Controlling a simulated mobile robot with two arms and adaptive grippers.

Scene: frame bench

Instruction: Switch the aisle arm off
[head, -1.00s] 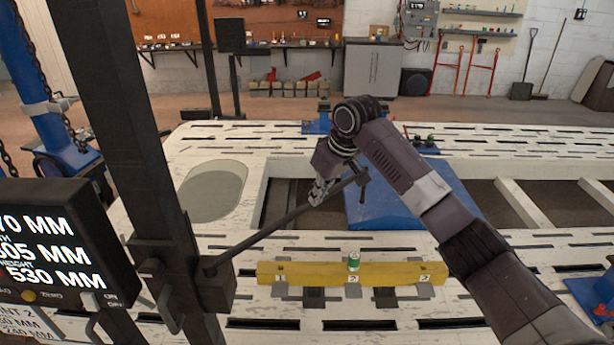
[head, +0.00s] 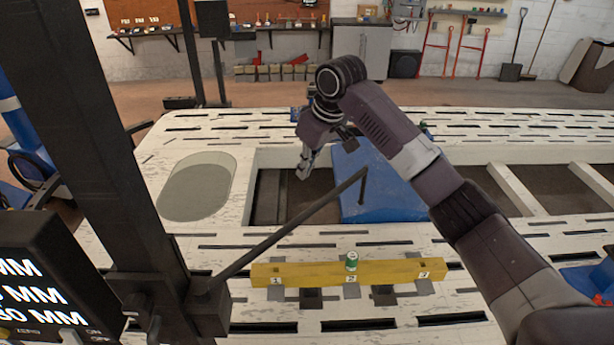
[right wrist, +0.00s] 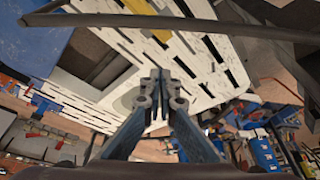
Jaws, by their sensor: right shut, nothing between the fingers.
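A black post (head: 85,130) stands at the left, with a thin black measuring arm (head: 285,230) reaching right from a block low on it. A dark display box (head: 88,285) with white MM figures is at the lower left, partly cut off. Labels by its lower edge are partly legible. My right gripper (head: 304,170) is shut and empty, beyond the measuring arm and left of its tip. In the right wrist view its fingers (right wrist: 160,76) are together, and a dark bar (right wrist: 200,24) crosses above them. My left gripper is out of view.
The white slotted frame bench (head: 190,240) fills the middle, with open gaps and a blue plate (head: 380,190). A blue post stands at the far left.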

